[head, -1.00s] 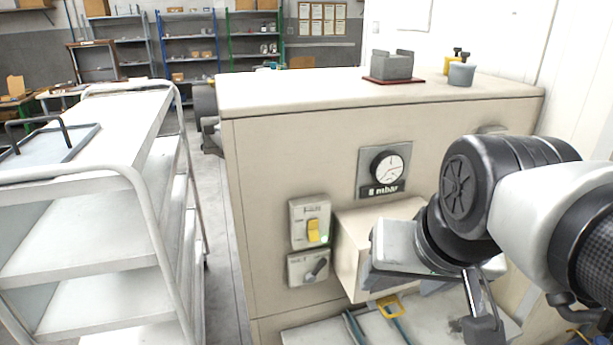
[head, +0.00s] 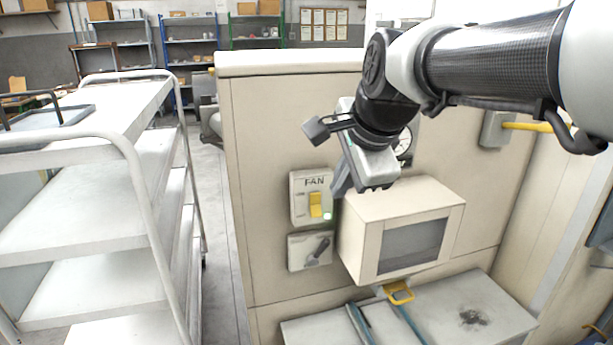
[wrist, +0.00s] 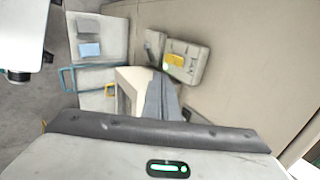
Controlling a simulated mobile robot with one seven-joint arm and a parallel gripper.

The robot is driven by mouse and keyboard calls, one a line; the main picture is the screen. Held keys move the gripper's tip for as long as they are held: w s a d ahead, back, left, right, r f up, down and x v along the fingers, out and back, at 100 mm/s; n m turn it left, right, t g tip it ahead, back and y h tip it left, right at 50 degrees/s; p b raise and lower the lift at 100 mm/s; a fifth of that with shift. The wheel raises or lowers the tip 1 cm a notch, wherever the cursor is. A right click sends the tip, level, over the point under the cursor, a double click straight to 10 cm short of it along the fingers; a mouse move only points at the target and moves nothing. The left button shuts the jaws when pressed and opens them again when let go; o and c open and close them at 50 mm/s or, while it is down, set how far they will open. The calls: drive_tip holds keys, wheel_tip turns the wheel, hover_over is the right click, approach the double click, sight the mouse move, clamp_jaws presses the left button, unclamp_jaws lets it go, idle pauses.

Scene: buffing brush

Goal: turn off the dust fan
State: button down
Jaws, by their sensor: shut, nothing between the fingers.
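The fan switch is a pale plate labelled FAN (head: 298,207) on the front of the beige cabinet, with a yellow rocker (head: 315,204) and a lit green lamp (head: 327,216) at its lower right. The plate also shows in the wrist view (wrist: 196,62), with the yellow rocker (wrist: 174,61) on it. My gripper (head: 338,190) is shut and empty, its fingers pointing down just right of the plate in the head view. In the wrist view the shut fingers (wrist: 160,84) end a little short of the plate. I cannot tell whether they touch the cabinet.
A rotary switch (head: 310,250) sits just below the fan plate. A beige box with a dark window (head: 412,247) juts out right of it, under my gripper. A gauge (head: 404,143) is partly hidden by my arm. A white trolley (head: 90,200) stands at left.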

drive_tip(key=b, duration=0.1)
approach(317, 205)
wheel_tip(317, 205, down, 5)
drive_tip(key=s, duration=0.1)
drive_tip(key=shift+w+a+f, duration=0.15)
drive_tip(key=shift+w+f, duration=0.05)
drive_tip(key=shift+w, duration=0.4)
drive_tip(key=shift+w+a+f, duration=0.15)
drive_tip(key=shift+w+f, duration=0.05)
drive_tip(key=shift+w, duration=0.4)
drive_tip(key=shift+w+a+f, duration=0.1)
drive_tip(key=shift+w+f, duration=0.1)
drive_tip(key=shift+w, duration=0.4)
drive_tip(key=shift+b, duration=0.3)
drive_tip(key=shift+w+f+t+b, duration=0.1)
drive_tip(key=shift+f+t+b, duration=0.35)
drive_tip(key=shift+b, duration=0.75)
drive_tip(key=shift+r+p, duration=0.3)
drive_tip(key=shift+r, duration=0.1)
drive_tip(key=shift+w+r+p, duration=0.1)
drive_tip(key=shift+r+p, duration=0.6)
drive_tip(key=shift+r, duration=0.1)
